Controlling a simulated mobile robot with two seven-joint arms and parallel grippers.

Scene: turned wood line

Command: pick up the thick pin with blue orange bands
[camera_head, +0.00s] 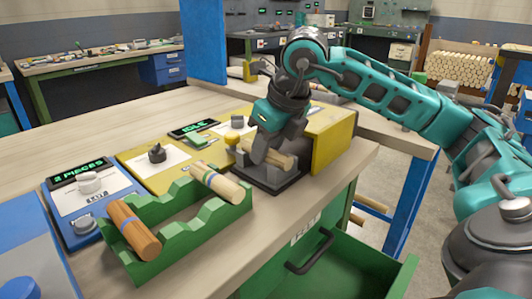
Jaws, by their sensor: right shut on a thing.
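My right gripper (265,157) reaches down from the upper right and is shut on a pale wooden pin (284,161) at the dark fixture (270,183) beside the yellow machine. The jaws hide much of this pin, and I cannot make out any bands on it. In the green notched rack (193,236), a pale pin (222,187) with a blue band and a further faint band lies at the far end. A thicker reddish-brown pin (135,231) with a bluish band lies at the near end. My left gripper is not in view.
The yellow machine housing (333,135) stands just right of the fixture. A green drawer (345,265) stands open below the table's front edge. Bare tabletop (215,255) lies in front of the rack.

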